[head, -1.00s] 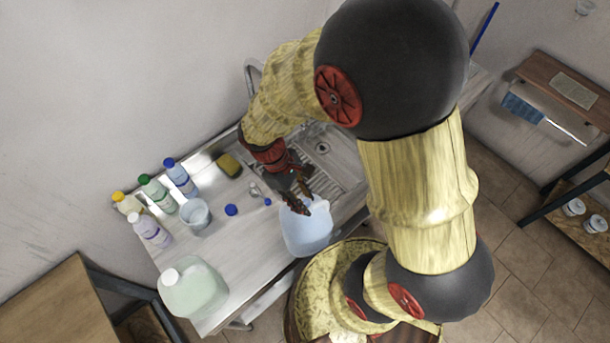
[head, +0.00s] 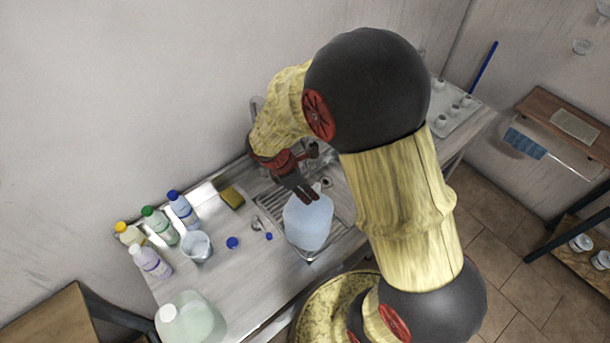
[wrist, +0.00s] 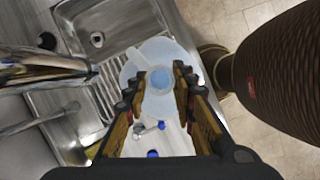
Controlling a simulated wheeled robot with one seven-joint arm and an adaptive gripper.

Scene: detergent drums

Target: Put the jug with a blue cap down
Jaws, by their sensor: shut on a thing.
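The jug with a blue cap (head: 308,222) is a large translucent pale-blue container over the ribbed drainboard at the right part of the counter. My gripper (head: 307,194) is at the jug's top. In the wrist view, the fingers of my gripper (wrist: 160,92) stand on either side of the blue cap (wrist: 158,80), shut on the jug's top, with its pale body (wrist: 152,50) around and below. In the head view the cap is hidden by the fingers. I cannot tell whether the jug's base touches the drainboard.
A metal sink (wrist: 100,35) and faucet (wrist: 40,68) lie beside the jug. A sponge (head: 231,197), a measuring cup (head: 197,247), blue loose caps (head: 232,243), several bottles (head: 160,226) and a white-capped jug (head: 192,320) stand to the left. Bare counter (head: 245,285) lies between the jugs.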

